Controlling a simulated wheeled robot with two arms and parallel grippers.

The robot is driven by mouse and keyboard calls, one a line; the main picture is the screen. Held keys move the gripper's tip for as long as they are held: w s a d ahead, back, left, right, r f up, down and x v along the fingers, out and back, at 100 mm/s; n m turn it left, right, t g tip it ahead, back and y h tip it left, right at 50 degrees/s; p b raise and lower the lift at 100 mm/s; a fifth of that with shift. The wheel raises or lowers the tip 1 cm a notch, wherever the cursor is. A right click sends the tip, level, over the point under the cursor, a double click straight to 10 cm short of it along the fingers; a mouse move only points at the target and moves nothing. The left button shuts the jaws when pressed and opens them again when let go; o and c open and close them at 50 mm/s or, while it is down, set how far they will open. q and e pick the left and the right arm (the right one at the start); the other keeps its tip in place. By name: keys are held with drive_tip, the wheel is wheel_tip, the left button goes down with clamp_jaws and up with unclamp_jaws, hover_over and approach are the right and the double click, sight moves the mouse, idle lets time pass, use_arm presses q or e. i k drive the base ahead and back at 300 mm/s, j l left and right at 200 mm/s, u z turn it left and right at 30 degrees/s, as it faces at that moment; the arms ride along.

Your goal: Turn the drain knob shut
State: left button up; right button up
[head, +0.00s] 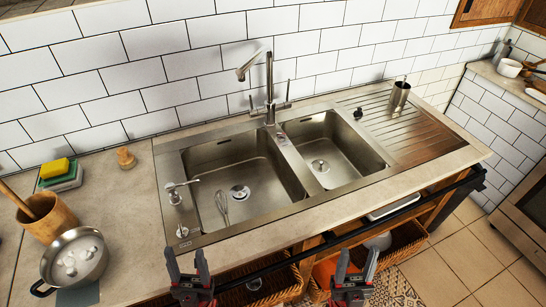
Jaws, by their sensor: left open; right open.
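A steel double sink (297,205) is set in the counter, with a large left basin (262,165) and a smaller right basin (350,150). A small round knob (183,232) is on the rim at the left basin's near-left corner. Another small dark knob-like piece (358,113) is on the rim behind the right basin. I cannot tell which is the drain knob. My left gripper (187,262) is open and empty at the counter's front edge, just below the near-left knob and apart from it. My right gripper (356,262) is open and empty in front of the right basin.
A tall faucet (269,85) rises behind the basins. A soap pump (175,194) stands on the left rim. A whisk (222,207) lies in the left basin. A pot (75,258) and wooden holder (47,217) are at left. A dark rail (405,213) runs along the front.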

sight(183, 233)
drive_tip(key=i+l+u, duration=0.1)
drive_tip(key=l+u, duration=0.3)
drive_tip(key=i+l+u, duration=0.1)
drive_tip(key=l+u, duration=0.3)
